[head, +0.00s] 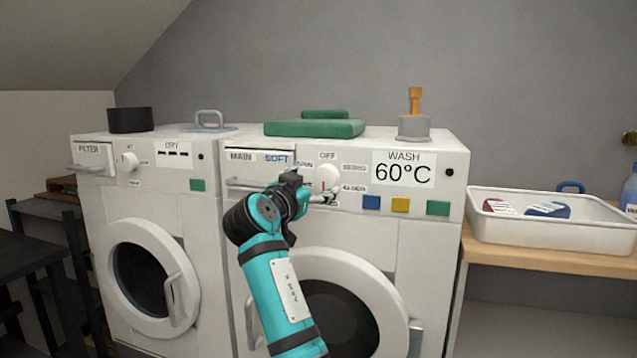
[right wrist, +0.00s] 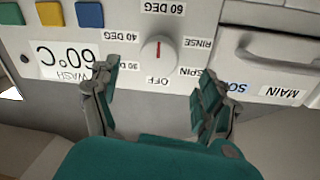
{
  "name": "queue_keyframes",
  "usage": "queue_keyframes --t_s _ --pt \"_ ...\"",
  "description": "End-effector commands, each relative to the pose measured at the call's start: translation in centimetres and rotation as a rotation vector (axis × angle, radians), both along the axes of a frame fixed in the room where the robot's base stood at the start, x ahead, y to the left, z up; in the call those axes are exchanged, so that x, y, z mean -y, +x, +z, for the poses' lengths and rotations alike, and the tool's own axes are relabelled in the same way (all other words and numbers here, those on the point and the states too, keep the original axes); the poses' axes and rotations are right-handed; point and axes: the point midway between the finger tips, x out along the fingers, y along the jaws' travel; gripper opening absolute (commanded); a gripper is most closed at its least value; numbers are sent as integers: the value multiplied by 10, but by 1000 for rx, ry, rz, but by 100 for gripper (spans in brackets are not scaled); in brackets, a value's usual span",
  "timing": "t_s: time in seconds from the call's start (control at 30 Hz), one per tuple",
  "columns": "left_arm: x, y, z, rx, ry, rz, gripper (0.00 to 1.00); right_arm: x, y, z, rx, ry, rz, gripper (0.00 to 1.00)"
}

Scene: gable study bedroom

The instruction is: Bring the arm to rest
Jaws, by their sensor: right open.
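My right arm (head: 275,275) reaches up in front of the right-hand washing machine (head: 440,290). My right gripper (head: 318,193) is at the machine's control panel, partly hidden by the wrist in the head view. In the right wrist view the gripper (right wrist: 158,95) is open, its two green-padded fingers apart with nothing between them. The white programme knob (right wrist: 158,50) with a red mark is ahead of the fingers and appears clear of them. The knob also shows in the head view (head: 328,174), just above the gripper. My left gripper is in neither view.
The panel has a WASH 60°C display (head: 404,172), blue, yellow and green buttons, and a drawer front (head: 255,184). A dryer (head: 95,210) stands left. A white tray (head: 550,236) is on the wooden bench at right.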

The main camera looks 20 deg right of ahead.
Motion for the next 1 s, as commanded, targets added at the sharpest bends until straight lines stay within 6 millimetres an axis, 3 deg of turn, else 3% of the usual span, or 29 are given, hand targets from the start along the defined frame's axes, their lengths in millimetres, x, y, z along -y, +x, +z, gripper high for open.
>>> queue_keyframes --t_s 0.13,0.43,0.57,0.67,0.77,0.87,1.0 --pt "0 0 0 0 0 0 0 -8 -10 -1 -2 1 0 79" --pt "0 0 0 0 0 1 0 -8 -11 -1 -2 1 -1 79" --pt "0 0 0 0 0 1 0 -3 -11 -20 -33 10 1 79" --pt "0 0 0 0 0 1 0 9 -13 -65 -107 29 10 79" --pt "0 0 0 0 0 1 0 24 -23 -133 -223 56 30 79" --pt "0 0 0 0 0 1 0 39 -44 -205 -351 82 64 79" --pt "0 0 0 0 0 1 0 54 -91 -301 -535 107 129 79"
